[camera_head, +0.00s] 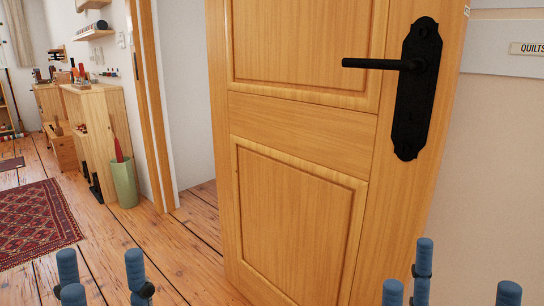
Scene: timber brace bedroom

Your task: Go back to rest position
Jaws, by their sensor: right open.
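My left gripper (102,275) shows at the bottom left, with its blue fingertips pointing up. Its fingers stand apart with only floor visible between them. My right gripper (460,278) shows at the bottom right, also with blue fingertips up. Its fingers are spread and nothing is seen between them. Both grippers are cut off by the lower edge, so their lower parts and most of both arms are hidden. A wooden door (300,130) stands ajar between and beyond them. Its black lever handle (412,80) is well above the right gripper, and neither gripper appears to touch it.
A doorway with a wooden frame (149,100) opens left of the door. A green bin (124,184) stands by wooden cabinets (95,130) further left. A patterned red rug (35,220) lies on the plank floor. A wall with a "QUILTS" sign (530,48) is at right.

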